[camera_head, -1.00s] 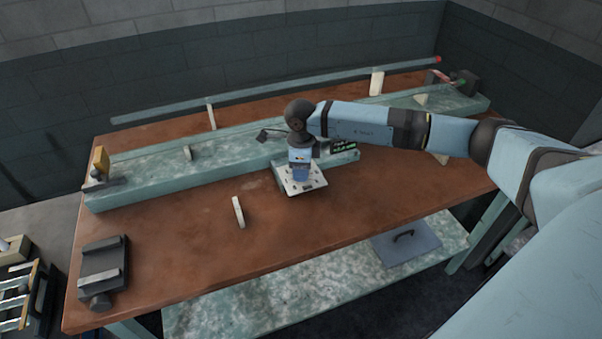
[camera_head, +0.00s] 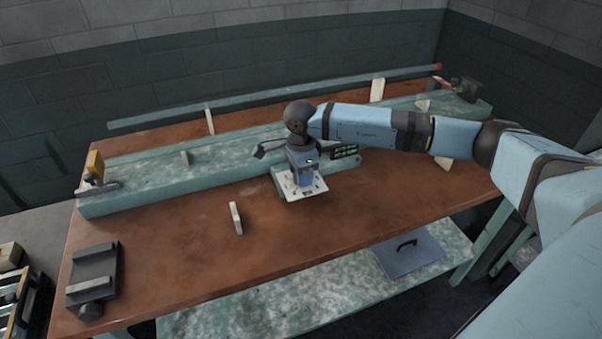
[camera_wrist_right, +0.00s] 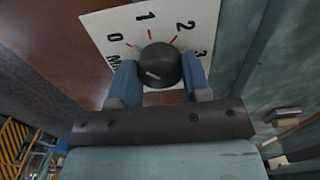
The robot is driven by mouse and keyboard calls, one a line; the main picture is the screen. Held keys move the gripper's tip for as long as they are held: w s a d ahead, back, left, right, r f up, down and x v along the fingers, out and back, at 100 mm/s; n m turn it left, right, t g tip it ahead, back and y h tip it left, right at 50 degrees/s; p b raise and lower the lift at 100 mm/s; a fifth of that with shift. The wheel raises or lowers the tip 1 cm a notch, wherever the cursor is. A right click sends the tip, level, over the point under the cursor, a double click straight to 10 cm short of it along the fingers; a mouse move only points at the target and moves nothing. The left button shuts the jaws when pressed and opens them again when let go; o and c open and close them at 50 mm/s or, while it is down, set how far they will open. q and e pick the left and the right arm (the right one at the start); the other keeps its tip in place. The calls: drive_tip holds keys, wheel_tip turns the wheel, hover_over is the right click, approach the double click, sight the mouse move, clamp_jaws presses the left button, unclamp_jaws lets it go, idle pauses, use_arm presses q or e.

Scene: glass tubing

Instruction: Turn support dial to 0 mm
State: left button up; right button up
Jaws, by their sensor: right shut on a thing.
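The support dial is a round dark knob (camera_wrist_right: 159,64) on a white scale plate (camera_wrist_right: 105,25) marked 0, 1, 2 and 3, with red ticks, in the right wrist view. A short pale mark shows on the knob; I cannot tell which number it points to. My right gripper (camera_wrist_right: 159,76) has one blue finger on each side of the knob and is shut on it. In the head view my right gripper (camera_head: 303,177) points down onto the plate (camera_head: 296,193) and hides the knob. My left gripper is not in view.
The plate sits at the front of a long green bench beam (camera_head: 140,192) on a brown table (camera_head: 180,255). A small green-lit display (camera_head: 345,152) is just right of the gripper. A pale upright piece (camera_head: 236,218) and a dark clamp block (camera_head: 94,275) stand on clear tabletop to the left.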

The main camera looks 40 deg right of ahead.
drive_tip(key=o, duration=0.9)
drive_tip(key=shift+r, duration=0.35)
wheel_tip(320, 180, up, 13)
drive_tip(key=shift+r, duration=0.1)
